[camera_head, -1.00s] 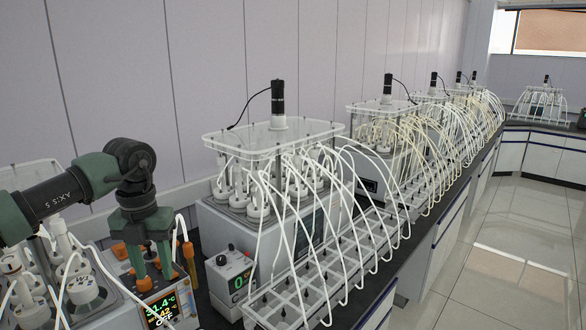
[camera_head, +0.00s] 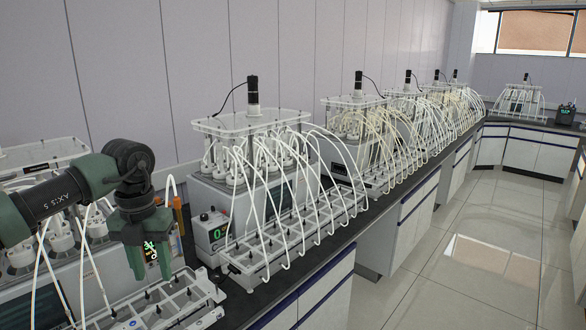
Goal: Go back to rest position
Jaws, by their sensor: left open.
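My left gripper (camera_head: 142,258) hangs pointing down at the lower left, on a dark green and black arm that comes in from the left edge. Its two green fingers are a little apart, with nothing seen between them. I cannot tell whether the fingers touch the unit. My right gripper is not in view.
A row of reactors with white tubes (camera_head: 250,150) runs along the dark bench to the back. A small control box (camera_head: 210,232) with a green display stands beside the second reactor. A tube rack (camera_head: 165,305) is at the front left. The tiled floor (camera_head: 450,250) at right is clear.

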